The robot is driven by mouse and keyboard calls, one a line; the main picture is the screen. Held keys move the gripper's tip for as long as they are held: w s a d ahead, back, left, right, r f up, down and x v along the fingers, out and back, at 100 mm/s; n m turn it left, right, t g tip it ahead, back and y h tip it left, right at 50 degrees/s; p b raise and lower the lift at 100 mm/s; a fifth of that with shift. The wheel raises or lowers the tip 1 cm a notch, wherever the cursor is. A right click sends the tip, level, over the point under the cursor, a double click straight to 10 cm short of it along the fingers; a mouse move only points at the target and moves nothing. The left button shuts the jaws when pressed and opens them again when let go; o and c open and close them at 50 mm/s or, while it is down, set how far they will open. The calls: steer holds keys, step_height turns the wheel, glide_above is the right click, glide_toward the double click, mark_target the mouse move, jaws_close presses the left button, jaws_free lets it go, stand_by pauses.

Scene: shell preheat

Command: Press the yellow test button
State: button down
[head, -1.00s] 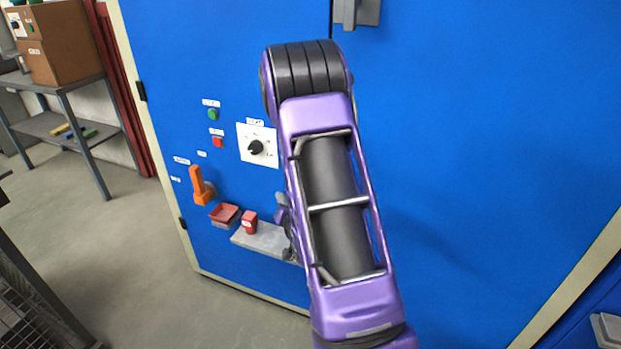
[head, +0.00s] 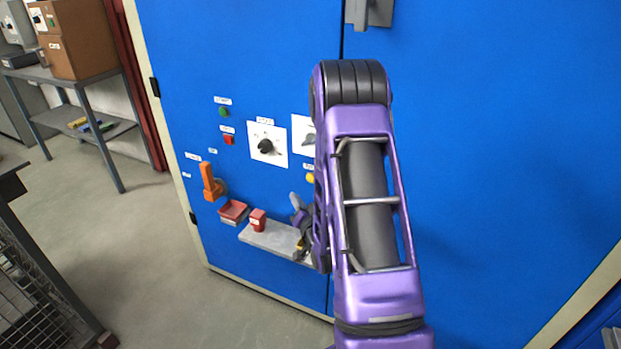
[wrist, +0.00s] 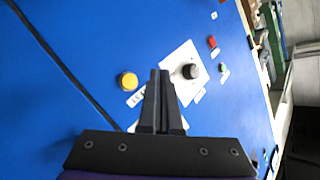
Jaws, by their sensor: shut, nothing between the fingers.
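The yellow button (head: 310,178) is on the blue cabinet front, beside my arm and below a partly hidden white dial plate (head: 302,133). In the wrist view the yellow button (wrist: 128,81) shows whole, left of my gripper's fingertips. My gripper (wrist: 160,73) is shut and empty, its fingers side by side. The fingertips appear between the yellow button and a black knob (wrist: 190,71) on a white plate. Whether they touch the panel cannot be told. In the head view, my arm hides part of the panel.
A green button (head: 224,112), a red button (head: 229,140) and an orange handle (head: 209,184) are on the cabinet. A grey ledge (head: 272,240) sticks out below, with a red block (head: 258,221) and a red tray (head: 233,210) nearby. A grey table (head: 92,83) stands left.

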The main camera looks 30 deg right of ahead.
mark_target(306, 178)
steer(key=shift+w+d, duration=1.05)
steer(key=shift+d, duration=0.25)
steer(key=shift+w+d, duration=1)
steer(key=shift+d, duration=0.3)
steer(key=shift+w+d+b, duration=0.25)
steer(key=shift+d+b, duration=0.1)
steer(key=shift+b, duration=0.2)
steer(key=shift+w+d, duration=0.25)
steer(key=shift+d, duration=0.1)
stand_by(0.8)
steer(key=shift+a+b, duration=0.1)
steer(key=shift+b, duration=0.2)
steer(key=shift+s+a, duration=0.55)
steer(key=shift+s+a+b, duration=0.45)
steer(key=shift+s+a, duration=0.35)
steer(key=shift+a, duration=0.2)
steer(key=shift+s+a+b, duration=0.4)
steer(key=shift+s+a, duration=0.35)
steer(key=shift+a, duration=0.25)
